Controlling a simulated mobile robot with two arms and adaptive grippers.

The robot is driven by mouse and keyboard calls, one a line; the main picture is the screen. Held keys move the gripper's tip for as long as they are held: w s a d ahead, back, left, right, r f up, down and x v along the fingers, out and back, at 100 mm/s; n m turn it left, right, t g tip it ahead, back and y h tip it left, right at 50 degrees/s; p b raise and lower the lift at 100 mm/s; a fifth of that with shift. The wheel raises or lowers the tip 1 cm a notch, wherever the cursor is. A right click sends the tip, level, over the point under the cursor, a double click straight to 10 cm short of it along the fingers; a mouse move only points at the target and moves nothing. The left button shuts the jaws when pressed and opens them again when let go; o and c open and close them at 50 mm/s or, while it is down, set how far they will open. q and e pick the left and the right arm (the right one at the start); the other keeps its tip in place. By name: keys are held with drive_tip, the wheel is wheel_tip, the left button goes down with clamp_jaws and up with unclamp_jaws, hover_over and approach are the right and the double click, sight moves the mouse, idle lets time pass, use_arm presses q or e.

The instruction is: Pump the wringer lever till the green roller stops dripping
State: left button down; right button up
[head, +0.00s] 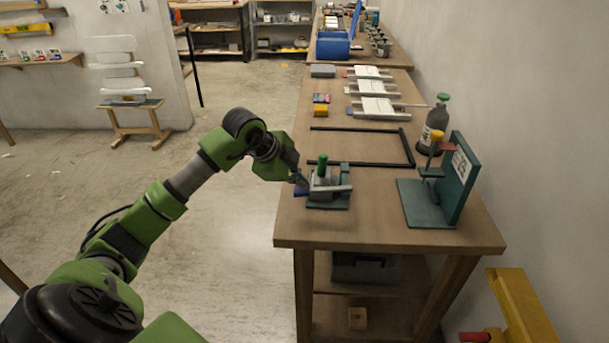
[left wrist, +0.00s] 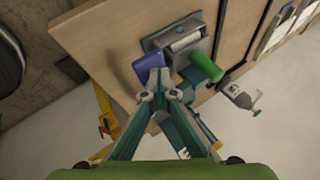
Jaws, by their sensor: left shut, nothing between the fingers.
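The wringer (head: 341,203) is a small teal and grey device near the table's left edge, with a pale bar across its front. A green cylinder (head: 322,162) stands up from it; it also shows in the left wrist view (left wrist: 206,67), beside a pale roller (left wrist: 185,41) in the grey frame. I cannot tell whether this cylinder is the roller or a lever grip. A blue piece (left wrist: 148,67) sits at the wringer's near side. My left gripper (head: 301,181) is shut and empty, its tips close to the blue piece; contact is unclear. No drips are discernible. My right gripper is out of view.
A teal stand (head: 459,180) with an upright panel is at the right, a dark bottle (head: 432,130) behind it. A black frame (head: 360,164) lies behind the wringer. A yellow structure (head: 522,306) is at bottom right.

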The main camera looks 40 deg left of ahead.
sight(311, 190)
use_arm(q)
drive_tip(key=shift+w+d+r+p, duration=0.15)
drive_tip(key=shift+d+r+p, duration=0.05)
drive_tip(key=shift+r+p, duration=0.65)
drive_tip(key=shift+w+d+r+p, duration=0.1)
drive_tip(key=shift+d+r+p, duration=0.15)
drive_tip(key=shift+r+p, duration=0.6)
drive_tip(key=shift+w+d+r+p, duration=0.2)
drive_tip(key=shift+r+p, duration=0.35)
drive_tip(key=shift+r, duration=0.55)
drive_tip(key=shift+r, duration=0.1)
drive_tip(key=r+p, duration=0.2)
drive_tip(key=r, duration=0.1)
drive_tip(key=d+r+p, duration=0.1)
drive_tip(key=p, duration=0.1)
drive_tip(key=shift+w+r, duration=0.3)
